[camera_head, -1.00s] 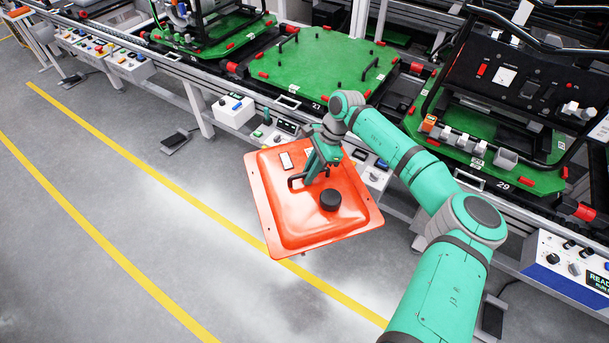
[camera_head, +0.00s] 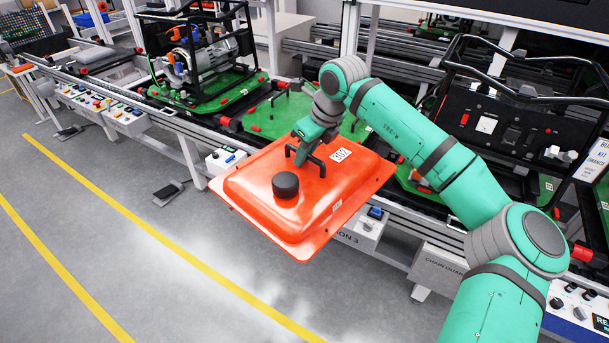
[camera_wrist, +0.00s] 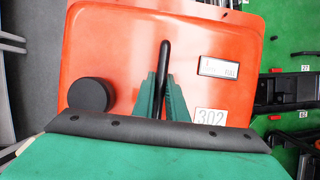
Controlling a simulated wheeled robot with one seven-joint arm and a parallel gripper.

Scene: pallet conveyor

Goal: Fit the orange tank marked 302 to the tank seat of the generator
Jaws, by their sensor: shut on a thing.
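The orange tank (camera_head: 310,215) hangs from my gripper (camera_head: 309,155) over the floor in front of the conveyor. It has a black cap (camera_head: 285,185), a black handle and a white 302 label (camera_head: 341,155). My gripper is shut on the black handle (camera_wrist: 164,65). In the wrist view, the 302 label (camera_wrist: 209,117) and black cap (camera_wrist: 89,95) lie on either side of the fingers. A generator with a black frame (camera_head: 200,50) and exposed engine stands on a green pallet at the back left. I cannot make out its tank seat.
A green pallet (camera_head: 277,118) lies on the conveyor behind the tank, partly hidden by my arm. A black-framed unit with a panel (camera_head: 510,125) stands to the right. Control boxes (camera_head: 125,120) line the conveyor's front edge. The floor at left (camera_head: 90,240) is clear.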

